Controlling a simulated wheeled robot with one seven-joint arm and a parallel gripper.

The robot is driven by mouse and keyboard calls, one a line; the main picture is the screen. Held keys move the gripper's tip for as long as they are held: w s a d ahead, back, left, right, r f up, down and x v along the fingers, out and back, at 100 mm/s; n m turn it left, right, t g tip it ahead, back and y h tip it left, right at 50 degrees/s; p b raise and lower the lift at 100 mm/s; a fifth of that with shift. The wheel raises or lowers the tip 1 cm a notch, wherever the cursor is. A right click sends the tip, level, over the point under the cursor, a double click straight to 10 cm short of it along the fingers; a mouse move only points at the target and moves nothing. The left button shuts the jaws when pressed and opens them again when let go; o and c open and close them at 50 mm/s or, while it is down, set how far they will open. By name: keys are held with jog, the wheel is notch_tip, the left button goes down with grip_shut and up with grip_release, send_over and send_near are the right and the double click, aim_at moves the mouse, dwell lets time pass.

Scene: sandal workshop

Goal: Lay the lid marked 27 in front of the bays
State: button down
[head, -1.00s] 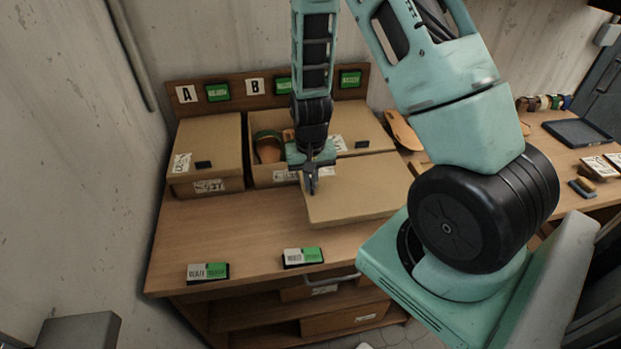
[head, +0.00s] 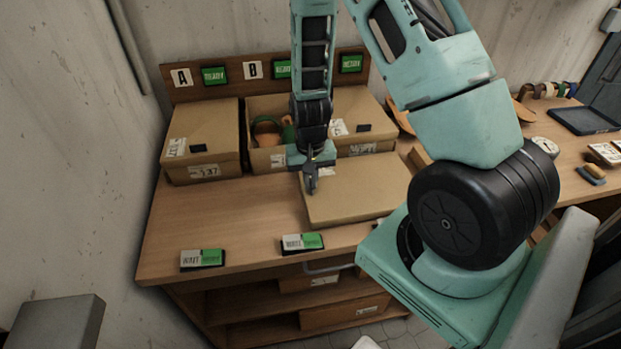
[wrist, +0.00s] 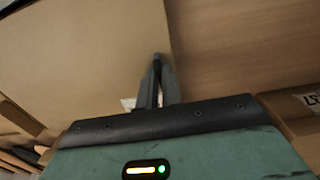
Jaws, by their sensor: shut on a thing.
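A flat brown cardboard lid (head: 362,194) is over the bench, in front of the boxes. It also shows in the wrist view (wrist: 85,60). I cannot read a number on it, and I cannot tell if its underside touches the bench. My gripper (head: 311,185) is shut on the lid's left edge, near its back corner; the fingers show in the wrist view (wrist: 160,85). Behind it, the middle box (head: 262,160) stands open with sandals (head: 266,128) inside. The bays stand below a back board with A (head: 181,77) and B (head: 253,69) signs.
Closed boxes stand left (head: 205,172) and right (head: 358,118) of the open one. Two WAIT/READY blocks (head: 203,259) (head: 302,243) lie along the bench's front edge. The bench top (head: 235,215) left of the lid is clear. A side table with a dark tray (head: 583,121) is at right.

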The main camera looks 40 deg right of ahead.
jog(key=shift+f+b, duration=0.45)
jog(key=shift+f, duration=0.15)
dwell(0.5)
jog(key=c, duration=1.5)
grip_release()
jog(key=shift+r, duration=0.15)
notch_tip(320, 180, up, 17)
jog(key=b, duration=0.1)
jog(key=shift+b, duration=0.4)
jog(key=s+a+n+y+b, duration=0.1)
jog(key=s+a+n+b, duration=0.4)
jog(key=a, duration=1.3)
jog(key=s+a+f+n, duration=0.1)
jog(key=s+a+n, duration=0.3)
jog(key=s, duration=0.2)
jog(key=s+a+n, duration=0.3)
jog(key=s+n, duration=0.2)
jog(key=s, duration=0.2)
jog(key=shift+s+a+f, duration=0.15)
jog(key=shift+a+f, duration=0.25)
